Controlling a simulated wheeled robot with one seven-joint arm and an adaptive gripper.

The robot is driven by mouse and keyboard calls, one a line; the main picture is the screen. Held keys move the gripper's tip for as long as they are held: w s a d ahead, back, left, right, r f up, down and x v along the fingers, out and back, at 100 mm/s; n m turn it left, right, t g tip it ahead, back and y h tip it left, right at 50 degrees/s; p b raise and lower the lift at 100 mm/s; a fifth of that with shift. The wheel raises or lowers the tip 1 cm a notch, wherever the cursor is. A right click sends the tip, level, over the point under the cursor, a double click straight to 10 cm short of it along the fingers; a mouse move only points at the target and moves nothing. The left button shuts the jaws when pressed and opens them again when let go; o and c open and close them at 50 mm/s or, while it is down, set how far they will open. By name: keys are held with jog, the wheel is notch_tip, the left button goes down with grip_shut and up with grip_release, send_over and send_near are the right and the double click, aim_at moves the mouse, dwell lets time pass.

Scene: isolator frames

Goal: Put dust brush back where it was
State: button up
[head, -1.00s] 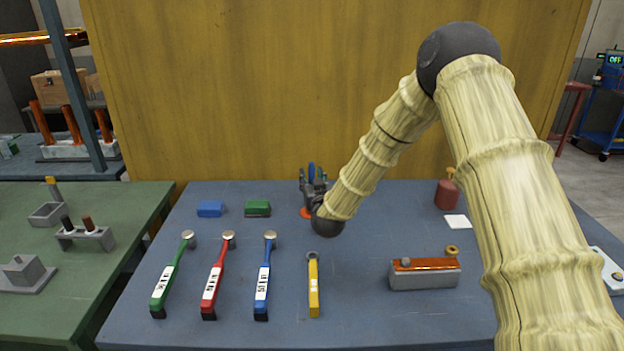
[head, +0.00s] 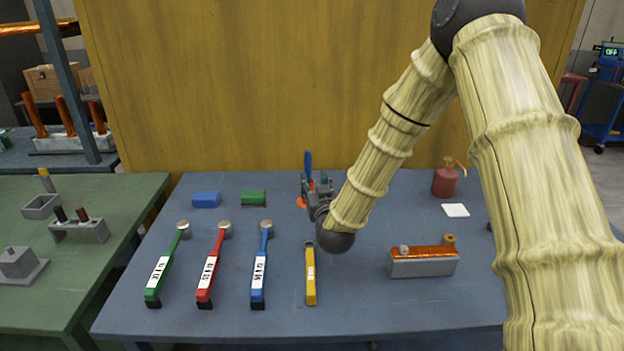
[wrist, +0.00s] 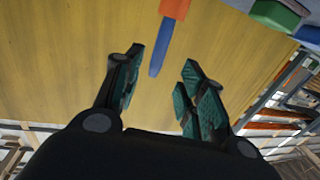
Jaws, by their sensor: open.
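A blue handle (head: 308,163) stands upright from an orange base (head: 301,202) at the back middle of the blue table. It is probably the dust brush, but its lower part is mostly hidden by my gripper. In the wrist view the blue handle (wrist: 160,48) and an orange block (wrist: 174,9) show at the top, with the handle's free end in the gap between the fingers. My gripper (wrist: 162,60) is open, with a finger on either side of the handle and no clear contact. In the head view my gripper (head: 318,186) is in front of the handle.
Green, red, blue and yellow (head: 310,275) handled tools lie at the front. A blue block (head: 206,200) and a green block (head: 254,198) are back left. A grey box with a copper top (head: 422,263), a white square (head: 455,210) and a red can (head: 445,182) are right. A wooden panel (head: 330,80) stands behind.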

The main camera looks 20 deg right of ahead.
jog(key=shift+s, duration=0.9)
jog(key=shift+r, duration=0.1)
dwell(0.8)
